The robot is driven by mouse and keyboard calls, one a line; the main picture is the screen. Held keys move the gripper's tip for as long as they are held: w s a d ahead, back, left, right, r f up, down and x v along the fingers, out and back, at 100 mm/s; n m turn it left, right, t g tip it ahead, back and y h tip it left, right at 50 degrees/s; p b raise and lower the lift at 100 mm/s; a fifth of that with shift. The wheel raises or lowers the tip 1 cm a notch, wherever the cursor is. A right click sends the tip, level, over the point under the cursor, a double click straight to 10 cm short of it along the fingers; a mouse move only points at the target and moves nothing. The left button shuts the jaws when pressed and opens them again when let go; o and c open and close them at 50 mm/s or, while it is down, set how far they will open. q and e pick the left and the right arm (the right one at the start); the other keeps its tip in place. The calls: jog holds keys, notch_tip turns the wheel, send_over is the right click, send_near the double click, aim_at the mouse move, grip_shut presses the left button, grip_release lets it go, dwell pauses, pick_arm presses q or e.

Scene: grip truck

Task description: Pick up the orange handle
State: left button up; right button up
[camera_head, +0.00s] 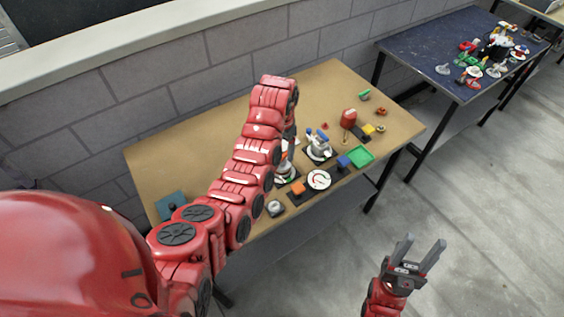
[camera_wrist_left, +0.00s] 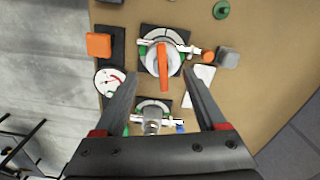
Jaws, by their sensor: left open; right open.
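The orange handle (camera_wrist_left: 163,66) is a bar across a round white dial on a dark square plate in the left wrist view. My left gripper (camera_wrist_left: 158,84) is open, with one finger on each side of the handle's lower end and a gap to both. I cannot tell how far above it the fingers are. In the head view my left arm covers the handle and the left gripper's fingers; only part of the dial (camera_head: 285,176) shows beside the arm. My right gripper (camera_head: 424,250) is open and empty, away from the table above the floor.
The brown table (camera_head: 200,150) also holds a second dial unit with a grey knob (camera_wrist_left: 152,118), an orange block (camera_wrist_left: 98,44), a white gauge (camera_head: 318,180), a green tray (camera_head: 361,156) and a red object (camera_head: 348,116). A cluttered blue table (camera_head: 420,50) stands at the back right.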

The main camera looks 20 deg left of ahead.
aim_at(283, 156)
pick_arm(q)
jog(key=shift+w+f+p, duration=0.25)
jog(key=shift+f+p, duration=0.1)
jog(key=shift+f, duration=0.4)
jog(key=shift+w+f+p, duration=0.25)
jog(key=shift+f+p, duration=0.1)
jog(key=shift+f, duration=1.35)
grip_shut()
